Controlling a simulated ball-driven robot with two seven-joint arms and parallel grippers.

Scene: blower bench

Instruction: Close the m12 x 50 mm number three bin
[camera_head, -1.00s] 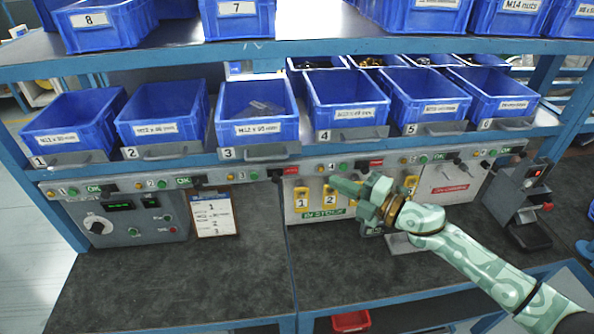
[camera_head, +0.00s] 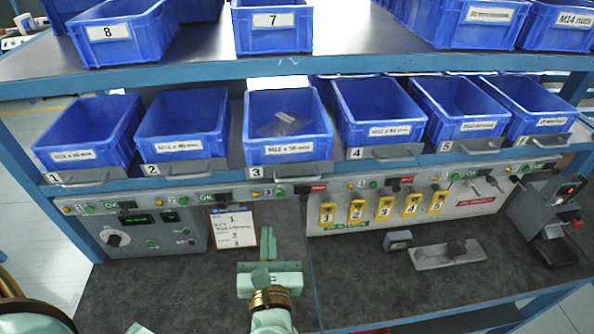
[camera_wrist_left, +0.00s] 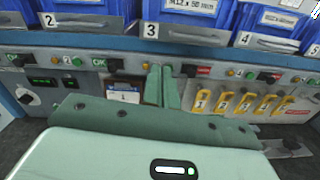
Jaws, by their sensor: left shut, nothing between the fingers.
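The M12 x 50 mm bin, number 3 (camera_head: 288,150), is a blue open-top bin on the middle shelf with a grey front plate and handle. Its front stands a little further out than bins 2 and 4. A small greyish item lies inside. My left gripper (camera_head: 265,250) is shut and empty, low in front of the bench and below bin 3. In the left wrist view its closed fingers (camera_wrist_left: 163,86) point up at the panel, beneath the front plate of bin 3 (camera_wrist_left: 185,34), apart from it. My right gripper is not in view.
Bin 2 (camera_head: 183,130) and bin 4 (camera_head: 378,115) flank bin 3. The upper shelf (camera_head: 330,66) overhangs above. Under the bins runs a panel with buttons, a clipboard (camera_head: 233,226) and several yellow numbered tags (camera_head: 384,207). The dark bench top is mostly clear on the left.

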